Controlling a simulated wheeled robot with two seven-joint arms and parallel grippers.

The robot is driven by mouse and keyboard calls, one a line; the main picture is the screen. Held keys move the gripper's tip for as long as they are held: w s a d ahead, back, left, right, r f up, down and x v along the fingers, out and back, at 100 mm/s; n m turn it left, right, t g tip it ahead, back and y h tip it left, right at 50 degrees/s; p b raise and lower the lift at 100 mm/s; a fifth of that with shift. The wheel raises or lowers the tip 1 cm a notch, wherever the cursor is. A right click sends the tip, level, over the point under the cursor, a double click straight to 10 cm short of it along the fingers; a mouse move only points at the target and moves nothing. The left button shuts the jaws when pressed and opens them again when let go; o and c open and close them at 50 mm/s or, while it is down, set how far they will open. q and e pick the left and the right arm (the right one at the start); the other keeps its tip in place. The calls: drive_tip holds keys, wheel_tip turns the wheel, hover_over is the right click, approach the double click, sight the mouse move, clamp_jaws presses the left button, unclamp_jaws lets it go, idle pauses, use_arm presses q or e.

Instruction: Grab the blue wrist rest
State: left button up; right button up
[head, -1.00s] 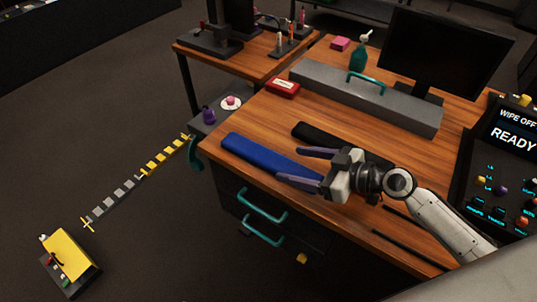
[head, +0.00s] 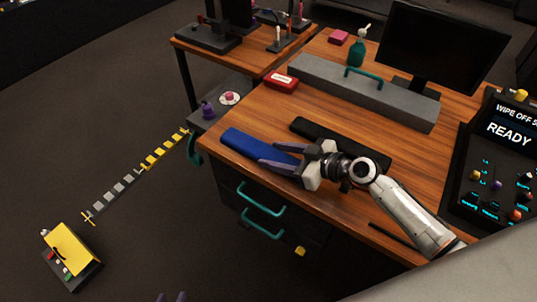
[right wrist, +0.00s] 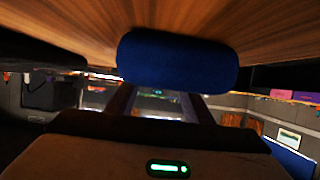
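The blue wrist rest (head: 247,144) lies along the front left edge of the wooden desk. My right gripper (head: 269,155) is open over the nearer part of the rest, its purple fingers apart and pointing left along it. In the right wrist view the end of the blue rest (right wrist: 180,62) fills the top middle, just beyond the two fingers (right wrist: 158,105). I cannot tell whether the fingers touch it. My left gripper (head: 171,297) shows only as two separated purple fingertips at the bottom edge of the head view, far from the desk.
A black wrist rest (head: 313,130) lies behind the blue one. Farther back are a long grey box (head: 335,92) with a teal handle, a red box (head: 282,82) and a monitor (head: 440,45). A control panel (head: 497,165) stands at the right.

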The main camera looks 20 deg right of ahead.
drive_tip(key=shift+c, duration=1.1)
